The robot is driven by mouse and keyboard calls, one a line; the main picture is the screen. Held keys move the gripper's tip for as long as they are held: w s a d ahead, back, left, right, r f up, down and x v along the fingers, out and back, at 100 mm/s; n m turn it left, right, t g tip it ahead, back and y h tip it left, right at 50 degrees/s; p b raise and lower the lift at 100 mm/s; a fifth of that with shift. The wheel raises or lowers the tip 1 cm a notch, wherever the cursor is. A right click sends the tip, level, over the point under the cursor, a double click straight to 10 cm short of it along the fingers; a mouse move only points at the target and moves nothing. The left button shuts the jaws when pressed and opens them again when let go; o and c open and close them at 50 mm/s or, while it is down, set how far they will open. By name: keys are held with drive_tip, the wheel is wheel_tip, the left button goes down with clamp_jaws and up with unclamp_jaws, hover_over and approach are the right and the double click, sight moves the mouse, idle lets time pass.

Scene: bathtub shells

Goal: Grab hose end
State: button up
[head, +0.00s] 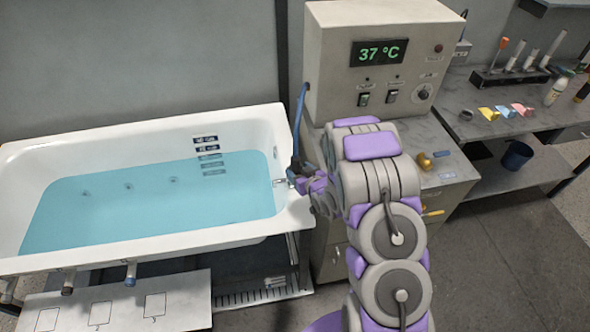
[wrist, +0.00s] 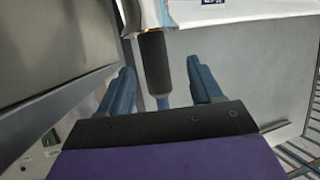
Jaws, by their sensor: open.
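A blue hose (head: 299,108) runs down the left side of the control box toward the tub's right rim in the head view. My gripper (head: 300,177) is at its lower part, beside the tub's right end; the arm partly hides this spot. In the wrist view my gripper (wrist: 160,72) is open, with one blue finger on each side. A dark cylindrical piece, seemingly the hose end (wrist: 155,62), stands between the fingertips with gaps on both sides. A gold ring shows at its top and a blue part below it. I cannot tell its exact depth.
The white bathtub (head: 150,130) holds blue water. The control box (head: 375,25) reads 37 °C and stands on a grey cabinet (head: 455,165) close to my arm. A workbench (head: 480,128) with tubes and small items is at the right. The floor at lower right is clear.

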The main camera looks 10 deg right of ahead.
drive_tip(key=shift+d+b+x, duration=0.15)
drive_tip(key=shift+b+x, duration=0.25)
drive_tip(key=shift+x, duration=1.3)
drive_tip(key=shift+d+b+x, duration=0.15)
drive_tip(key=shift+b+x, duration=0.25)
drive_tip(key=shift+x, duration=1.3)
drive_tip(key=shift+r, duration=0.1)
drive_tip(key=c, duration=1.1)
drive_tip(key=shift+c, duration=0.2)
